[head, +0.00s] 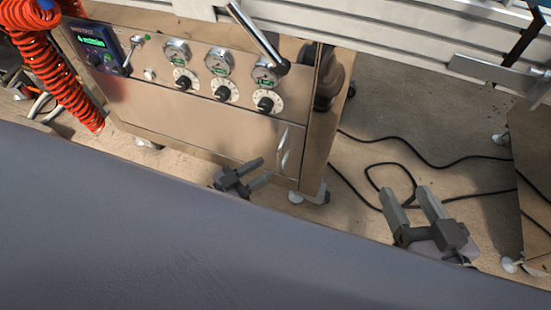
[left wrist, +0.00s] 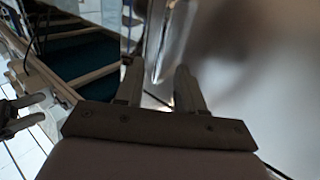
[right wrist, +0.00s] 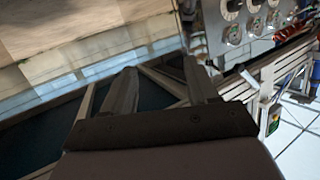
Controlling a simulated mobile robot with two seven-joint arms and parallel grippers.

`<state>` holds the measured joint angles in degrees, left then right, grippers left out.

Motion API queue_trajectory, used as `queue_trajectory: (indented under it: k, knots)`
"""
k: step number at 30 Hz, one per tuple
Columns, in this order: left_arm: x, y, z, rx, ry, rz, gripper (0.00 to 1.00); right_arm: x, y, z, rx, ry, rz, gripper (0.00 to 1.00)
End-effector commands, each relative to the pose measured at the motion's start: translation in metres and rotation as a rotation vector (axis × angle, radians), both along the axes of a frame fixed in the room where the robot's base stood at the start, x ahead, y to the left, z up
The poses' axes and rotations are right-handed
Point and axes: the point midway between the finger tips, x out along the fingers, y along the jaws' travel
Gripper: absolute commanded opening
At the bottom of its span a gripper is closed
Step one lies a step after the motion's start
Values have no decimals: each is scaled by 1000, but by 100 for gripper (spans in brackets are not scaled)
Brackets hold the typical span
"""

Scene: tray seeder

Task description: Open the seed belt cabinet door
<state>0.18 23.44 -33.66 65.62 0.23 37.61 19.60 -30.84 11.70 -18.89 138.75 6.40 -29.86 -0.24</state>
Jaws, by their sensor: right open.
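The seed belt cabinet door (head: 200,125) is a plain metal panel below the gauges, and it looks closed. Its upright bar handle (head: 284,148) is near the door's right edge. My left gripper (head: 266,168) is open, just left of and below the handle in the head view. In the left wrist view the handle (left wrist: 172,40) shows ahead of the open fingers (left wrist: 157,75), beside the blurred grey door (left wrist: 250,75). I cannot tell whether they touch it. My right gripper (head: 408,192) is open and empty, well to the right of the cabinet.
Several gauges (head: 219,62) and knobs (head: 225,92) sit above the door, with a small display box (head: 95,43) at their left. A metal lever (head: 258,35) hangs over the panel. Red coiled hose (head: 50,70) is at left. Black cable (head: 380,167) lies on the floor at right.

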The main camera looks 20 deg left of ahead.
Motion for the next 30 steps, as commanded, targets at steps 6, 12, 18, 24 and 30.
queue_trajectory:
  k: [6,12,18,24,30]
  knots:
    - [28,-20,-2,-2,-2,0,38,-3,-6,-2,-41,-52,-11,59]
    - [38,-27,0,-2,-1,0,38,-4,-9,2,-57,-80,-15,59]
    - [39,-28,0,-1,0,0,38,-3,-9,3,-58,-83,-16,59]
    - [38,-28,0,-1,0,0,0,-4,-9,3,-57,-83,-16,59]
    - [38,-27,0,-1,0,0,0,-4,-9,3,-58,-82,-16,59]
